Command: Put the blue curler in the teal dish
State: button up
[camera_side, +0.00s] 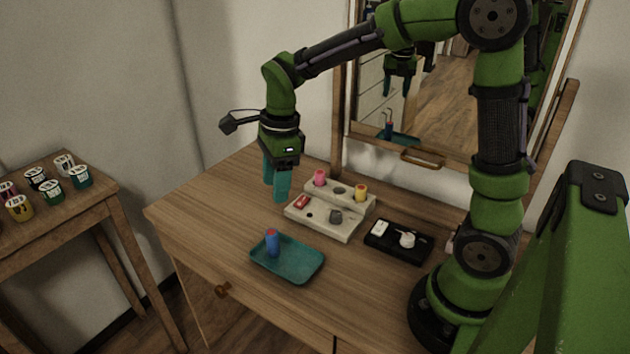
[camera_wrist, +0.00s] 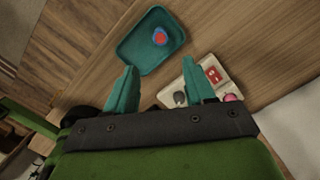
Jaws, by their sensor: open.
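The blue curler (camera_side: 272,243), a small cylinder with a red top, stands upright in the teal dish (camera_side: 302,262), near the dish's back left edge. In the wrist view the curler (camera_wrist: 160,37) shows from above inside the dish (camera_wrist: 137,58), apart from my fingers. My gripper (camera_side: 276,190) has teal fingers and hangs above the table, behind and higher than the dish. In the wrist view my gripper (camera_wrist: 163,85) has its fingers spread apart with nothing between them; it is open and empty.
A pale stepped holder (camera_side: 325,224) with pink, yellow and red items stands behind the dish. A black tray (camera_side: 398,241) with small white things lies right of it. A mirror (camera_side: 440,100) rises at the back. A side table (camera_side: 60,215) with several jars stands left. The table's left part is clear.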

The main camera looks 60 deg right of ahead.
jog(key=s+r+n+t, duration=0.3)
jog(key=s+n, duration=0.4)
jog(key=n, duration=0.3)
jog(key=s+r+n+t, duration=0.3)
jog(key=s+n, duration=0.4)
jog(key=n, duration=0.3)
jog(key=shift+r+y, duration=0.4)
jog(key=shift+r, duration=0.3)
jog(key=shift+d, duration=0.1)
